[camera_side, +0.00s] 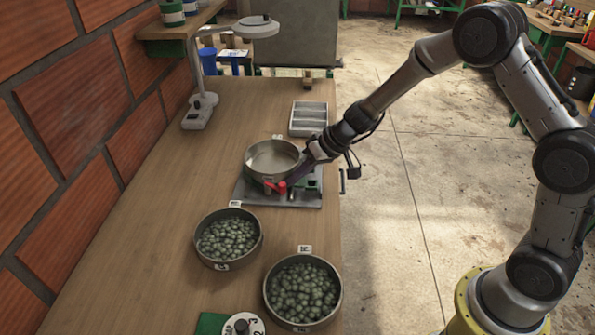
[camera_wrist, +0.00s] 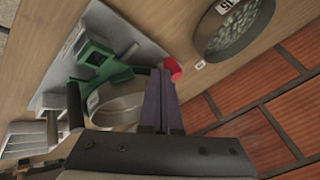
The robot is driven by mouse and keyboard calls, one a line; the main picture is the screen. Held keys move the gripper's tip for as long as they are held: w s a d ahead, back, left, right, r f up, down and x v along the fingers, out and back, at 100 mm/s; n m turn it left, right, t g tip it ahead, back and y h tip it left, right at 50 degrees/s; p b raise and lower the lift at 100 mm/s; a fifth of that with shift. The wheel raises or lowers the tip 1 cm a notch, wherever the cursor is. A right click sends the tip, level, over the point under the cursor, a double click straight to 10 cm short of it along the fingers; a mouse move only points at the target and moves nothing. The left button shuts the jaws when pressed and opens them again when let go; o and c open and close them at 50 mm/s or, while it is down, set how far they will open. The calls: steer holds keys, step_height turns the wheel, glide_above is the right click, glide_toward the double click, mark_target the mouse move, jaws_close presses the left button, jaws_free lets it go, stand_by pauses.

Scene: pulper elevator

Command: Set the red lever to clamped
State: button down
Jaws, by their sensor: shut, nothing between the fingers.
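The red lever (camera_side: 276,187) shows at the front of the green fixture, just below the empty metal pan (camera_side: 272,158). In the wrist view, the red lever (camera_wrist: 173,69) lies just beyond my fingertips, slightly to their right. My gripper (camera_side: 288,183) is shut and empty, its tips close beside the lever; I cannot tell whether they touch it. It also shows in the wrist view (camera_wrist: 160,78). The green fixture (camera_wrist: 95,55) stands on a grey base plate (camera_side: 252,196). My fingers hide part of the pan in the wrist view.
Two bowls of green lumps, one at left (camera_side: 228,238) and one at right (camera_side: 302,292), stand in front of the fixture. A metal tray (camera_side: 308,118) sits behind it. A lamp (camera_side: 198,110) and brick wall (camera_side: 90,130) are at left. Bare table lies left of the pan.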

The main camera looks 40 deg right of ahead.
steer(key=a+m+h, duration=0.1)
steer(key=m, duration=0.1)
steer(key=s+a+m+t+h, duration=0.1)
steer(key=a+m, duration=0.1)
steer(key=shift+t, duration=0.3)
steer(key=shift+w+a+m+h, duration=0.15)
steer(key=shift+a+m+h, duration=0.7)
steer(key=shift+m, duration=0.35)
steer(key=shift+w+a+m+h, duration=0.15)
steer(key=shift+a+m+h, duration=0.6)
steer(key=shift+a+m, duration=0.35)
glide_toward(284, 188)
steer(key=shift+s+a+r, duration=0.25)
steer(key=shift+s+r, duration=0.05)
steer(key=shift+s, duration=0.45)
steer(key=shift+s+a+r, duration=0.3)
steer(key=shift+s, duration=0.45)
steer(key=shift+s+a+r, duration=0.25)
steer(key=shift+s+r, duration=0.05)
steer(key=shift+s, duration=0.45)
